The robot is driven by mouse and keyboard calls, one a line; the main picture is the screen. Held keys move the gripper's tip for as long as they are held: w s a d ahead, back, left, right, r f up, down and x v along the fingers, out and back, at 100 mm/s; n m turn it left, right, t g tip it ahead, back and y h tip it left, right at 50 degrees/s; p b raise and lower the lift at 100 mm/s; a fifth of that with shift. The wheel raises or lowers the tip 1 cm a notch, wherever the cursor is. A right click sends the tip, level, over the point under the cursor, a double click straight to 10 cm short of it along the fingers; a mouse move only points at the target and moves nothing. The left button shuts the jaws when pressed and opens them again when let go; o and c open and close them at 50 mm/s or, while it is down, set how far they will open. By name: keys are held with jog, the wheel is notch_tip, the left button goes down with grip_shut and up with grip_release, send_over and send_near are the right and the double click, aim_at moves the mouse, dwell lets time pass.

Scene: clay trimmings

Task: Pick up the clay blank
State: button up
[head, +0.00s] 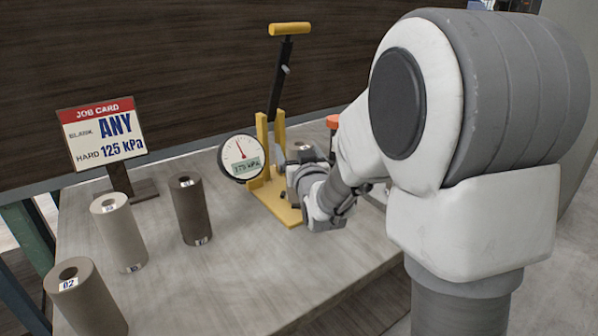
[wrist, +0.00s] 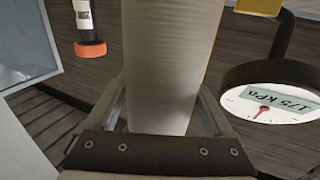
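A pale grey clay blank (wrist: 168,70) stands large between the two fingers of my gripper (wrist: 164,100) in the wrist view. The fingers lie along both its sides with no clear gap, but their contact is partly hidden. In the head view my gripper (head: 318,190) is at the yellow press, its fingers mostly hidden. Three more cylindrical blanks stand upright on the left of the table: a pale one (head: 119,235), a dark brown one (head: 192,212) and a grey-brown one (head: 87,302) labelled 02. All three are apart from my gripper.
The yellow press (head: 262,165) has a tall lever and a round gauge (head: 240,157) reading 175 kPa. A job card (head: 102,133) reads blank ANY, hard 125 kPa. An orange-ended object (wrist: 90,49) is near the gripper. The table (head: 230,270) is clear at the front.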

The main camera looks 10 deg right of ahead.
grip_shut()
jog(key=shift+r, duration=0.1)
jog(key=shift+r, duration=0.15)
jog(key=shift+r, duration=0.3)
jog(key=s+d+r+p, duration=0.4)
jog(key=d+r+p, duration=0.1)
jog(key=d+r, duration=0.5)
jog(key=shift+s+d, duration=0.15)
jog(key=shift+d, duration=0.25)
